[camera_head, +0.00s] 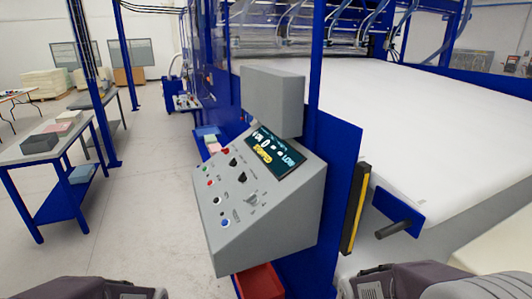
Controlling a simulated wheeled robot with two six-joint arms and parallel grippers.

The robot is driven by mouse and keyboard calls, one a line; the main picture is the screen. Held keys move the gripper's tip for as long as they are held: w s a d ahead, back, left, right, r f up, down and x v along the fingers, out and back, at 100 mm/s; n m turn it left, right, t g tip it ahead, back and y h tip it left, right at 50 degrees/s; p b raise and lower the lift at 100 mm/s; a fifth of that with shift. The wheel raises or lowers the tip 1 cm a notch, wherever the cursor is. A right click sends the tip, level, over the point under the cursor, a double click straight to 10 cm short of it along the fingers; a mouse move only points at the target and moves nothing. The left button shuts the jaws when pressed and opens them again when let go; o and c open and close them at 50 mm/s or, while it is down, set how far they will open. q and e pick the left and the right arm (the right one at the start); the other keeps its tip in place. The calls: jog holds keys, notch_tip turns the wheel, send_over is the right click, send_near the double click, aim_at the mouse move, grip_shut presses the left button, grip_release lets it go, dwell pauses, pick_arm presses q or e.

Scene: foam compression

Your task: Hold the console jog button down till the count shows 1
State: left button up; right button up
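The grey console (290,212) stands in the middle of the head view with its sloped panel facing me. Its dark display (276,150) shows a large 0, other small white and blue text, and a yellow line I cannot read surely. The panel carries several small buttons and knobs, among them a red button (210,183), a black knob (241,178) and a blue-ringed button (224,222). The labels are too small to tell which is the jog button. Nothing touches the panel. Only parts of my two arms show at the bottom edge; both grippers are out of view.
A blue machine post (314,60) rises behind the console. A wide white foam sheet (400,115) fills the right. A yellow-and-black bar (355,210) stands right of the console. A red bin (259,281) sits below it. A worktable (62,150) stands at left, with open floor between.

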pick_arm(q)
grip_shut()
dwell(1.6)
